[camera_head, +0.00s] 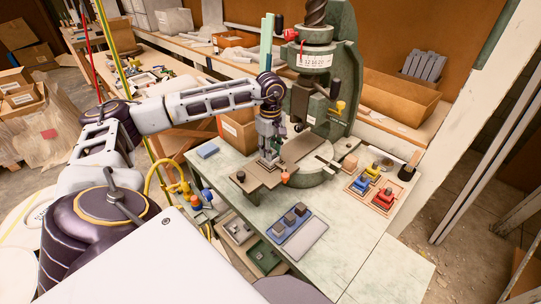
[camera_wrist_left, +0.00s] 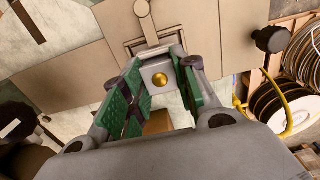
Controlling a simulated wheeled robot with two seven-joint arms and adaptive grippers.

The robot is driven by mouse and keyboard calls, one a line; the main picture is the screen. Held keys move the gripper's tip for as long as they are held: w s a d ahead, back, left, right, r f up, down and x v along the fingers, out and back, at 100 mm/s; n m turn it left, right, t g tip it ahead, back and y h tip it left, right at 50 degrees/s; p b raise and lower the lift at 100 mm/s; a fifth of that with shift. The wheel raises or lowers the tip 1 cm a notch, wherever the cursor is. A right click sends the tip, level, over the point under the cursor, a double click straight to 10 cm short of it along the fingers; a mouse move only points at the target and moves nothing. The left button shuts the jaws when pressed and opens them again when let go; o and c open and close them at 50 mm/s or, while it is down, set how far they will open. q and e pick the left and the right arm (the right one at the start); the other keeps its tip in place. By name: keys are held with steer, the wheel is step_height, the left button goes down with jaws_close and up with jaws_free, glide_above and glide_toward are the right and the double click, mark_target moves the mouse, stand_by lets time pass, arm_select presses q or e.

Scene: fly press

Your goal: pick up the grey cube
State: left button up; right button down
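A grey block with a round brass spot, which looks like the grey cube (camera_wrist_left: 159,78), sits between my left fingertips in the left wrist view. My left gripper (camera_head: 270,158) points down over the brown plate (camera_head: 258,181) at the foot of the press. Its green-padded fingers (camera_wrist_left: 160,85) stand apart on either side of the block; whether the pads touch it is hard to tell. In the head view the fingers mostly hide this spot. My right gripper is not in view.
The green press (camera_head: 345,70) rises just behind my left gripper. A wooden tray (camera_head: 383,189) with red, blue and yellow pieces lies to the right. A blue block (camera_head: 207,149) lies to the left. The front right of the bench (camera_head: 345,235) is clear.

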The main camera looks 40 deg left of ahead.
arm_select(q)
steer(key=c, duration=0.4)
step_height(320, 180, up, 10)
stand_by(0.6)
stand_by(0.5)
